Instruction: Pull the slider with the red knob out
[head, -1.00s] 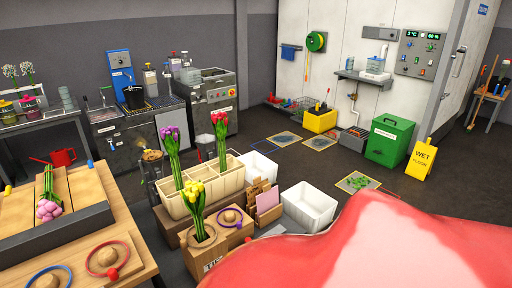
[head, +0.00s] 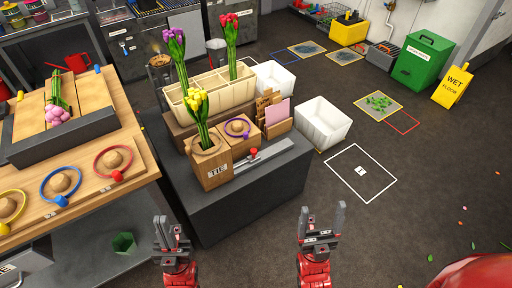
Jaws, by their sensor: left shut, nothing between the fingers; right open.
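The slider's red knob (head: 253,153) stands on a pale metal slider plate (head: 270,160) on top of the dark grey bench (head: 240,205), to the right of the wooden box marked TIE. The slider lies along the front part of the bench top. My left gripper (head: 161,222) is shut and empty, in front of the bench's left front corner. My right gripper (head: 322,212) is open and empty, in front of the bench's right side. Both point up in the picture and are clear of the knob.
Yellow tulips (head: 196,112) stand in the TIE box (head: 213,175), close left of the knob. A purple ring (head: 237,128) and a card rack (head: 272,118) are behind it. A white bin (head: 322,124) stands right of the bench.

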